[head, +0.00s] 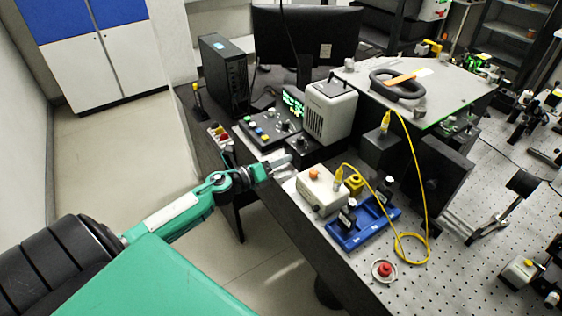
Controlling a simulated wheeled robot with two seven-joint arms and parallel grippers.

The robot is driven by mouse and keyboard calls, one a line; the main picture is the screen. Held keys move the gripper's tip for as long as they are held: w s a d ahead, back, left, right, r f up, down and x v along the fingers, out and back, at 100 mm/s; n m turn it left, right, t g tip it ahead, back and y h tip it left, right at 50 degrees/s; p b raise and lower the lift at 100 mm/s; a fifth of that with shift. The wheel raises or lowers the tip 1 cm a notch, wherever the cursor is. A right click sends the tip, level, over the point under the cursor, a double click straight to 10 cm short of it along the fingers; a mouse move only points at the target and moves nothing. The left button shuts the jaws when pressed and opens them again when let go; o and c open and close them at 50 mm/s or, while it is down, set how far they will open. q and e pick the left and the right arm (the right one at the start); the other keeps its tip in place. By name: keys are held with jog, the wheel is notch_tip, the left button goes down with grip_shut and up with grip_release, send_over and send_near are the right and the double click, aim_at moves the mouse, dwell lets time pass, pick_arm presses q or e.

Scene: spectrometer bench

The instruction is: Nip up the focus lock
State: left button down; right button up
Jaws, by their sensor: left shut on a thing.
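My left gripper (282,165) reaches in from the left over the near edge of the bench. It is shut on a small part at its fingertips, between the black box (318,158) and the cream box with an orange knob (322,190). The part is too small and too hidden by the fingers to make out its shape. I cannot pick out the focus lock for certain. My right gripper is not in view.
A blue tray (347,242) with dark pieces and a red button (384,270) lie to the right. A yellow cable (427,205) loops across the bench. A grey instrument (332,108) and a control panel (268,130) stand behind. Floor is clear at left.

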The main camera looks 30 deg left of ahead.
pick_arm(q)
jog(key=shift+f, duration=0.15)
jog(key=c, duration=1.4)
grip_release()
jog(key=shift+s, duration=0.15)
